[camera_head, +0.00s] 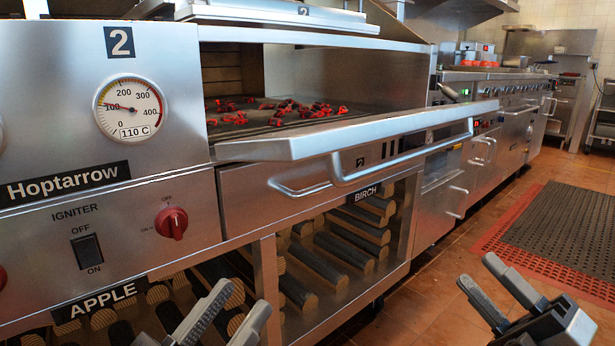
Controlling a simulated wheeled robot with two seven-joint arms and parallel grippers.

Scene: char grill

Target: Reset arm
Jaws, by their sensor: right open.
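My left gripper (243,300) is at the bottom edge, left of centre, in front of the lower log shelves. Its two fingers are apart, with nothing seen between them. My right gripper (479,271) is at the bottom right, above the tiled floor. Its fingers are spread and empty. Most of both arms is out of view.
A steel char grill (371,148) has glowing red coals (300,107) inside, and its front ledge and handle jut out. Below are logs (345,250) behind the BIRCH label. A gauge (129,107) reads about 110 C. A red-edged mat (552,268) lies on open floor at right.

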